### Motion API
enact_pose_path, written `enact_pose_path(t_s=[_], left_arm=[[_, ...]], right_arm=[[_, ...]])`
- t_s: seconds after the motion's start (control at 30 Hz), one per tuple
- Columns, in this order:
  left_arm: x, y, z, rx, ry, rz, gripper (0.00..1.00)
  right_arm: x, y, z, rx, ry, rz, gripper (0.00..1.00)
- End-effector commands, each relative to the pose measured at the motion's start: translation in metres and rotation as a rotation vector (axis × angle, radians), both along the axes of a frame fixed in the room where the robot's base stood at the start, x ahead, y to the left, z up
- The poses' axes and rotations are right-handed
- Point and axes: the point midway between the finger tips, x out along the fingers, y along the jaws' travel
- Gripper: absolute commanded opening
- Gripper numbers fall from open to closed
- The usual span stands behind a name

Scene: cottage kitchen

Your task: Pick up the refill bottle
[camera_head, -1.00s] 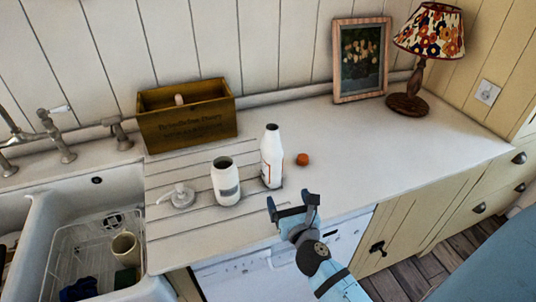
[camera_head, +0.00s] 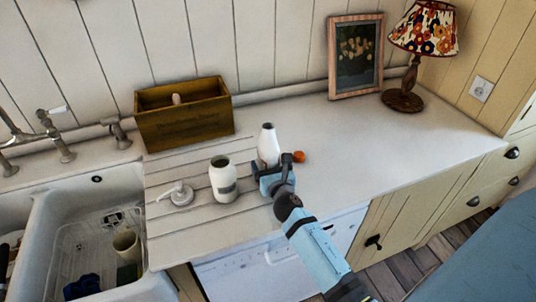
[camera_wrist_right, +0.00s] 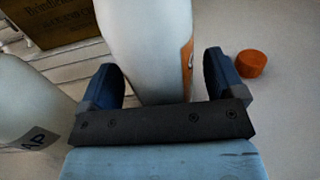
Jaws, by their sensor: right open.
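The refill bottle is a white bottle (camera_head: 268,143) with a narrow neck and no cap on, upright on the counter. In the right wrist view the white bottle (camera_wrist_right: 148,50) rises between the two blue fingers, with an orange-edged label at its right side. My right gripper (camera_head: 274,172) is open, its fingers on either side of the bottle's lower part; space shows beside the right finger. In the right wrist view the gripper (camera_wrist_right: 165,85) has not closed on it. An orange cap (camera_head: 299,157) lies right of the bottle. My left gripper is not in view.
A white open jar (camera_head: 222,178) stands close left of the bottle, with a pump top (camera_head: 178,194) beside it. A wooden box (camera_head: 184,113) is behind. The sink (camera_head: 90,215) is at left. A picture frame (camera_head: 355,57) and lamp (camera_head: 405,100) stand at back right; the right counter is clear.

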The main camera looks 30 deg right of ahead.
Motion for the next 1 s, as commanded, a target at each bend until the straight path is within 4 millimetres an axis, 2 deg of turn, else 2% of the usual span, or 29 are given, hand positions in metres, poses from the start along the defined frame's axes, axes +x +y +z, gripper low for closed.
enact_pose_path(t_s=[0.23, 0.5, 1.0], left_arm=[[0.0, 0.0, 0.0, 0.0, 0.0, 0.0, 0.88], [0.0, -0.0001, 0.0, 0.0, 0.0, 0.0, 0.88], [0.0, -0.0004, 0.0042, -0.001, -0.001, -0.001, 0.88]], right_arm=[[0.001, -0.0002, -0.0005, 0.0, 0.001, 0.0, 0.86], [0.0008, -0.0001, -0.0004, 0.0, 0.001, 0.0, 0.24], [0.0012, -0.0003, 0.0079, -0.002, -0.002, 0.0, 0.24]])
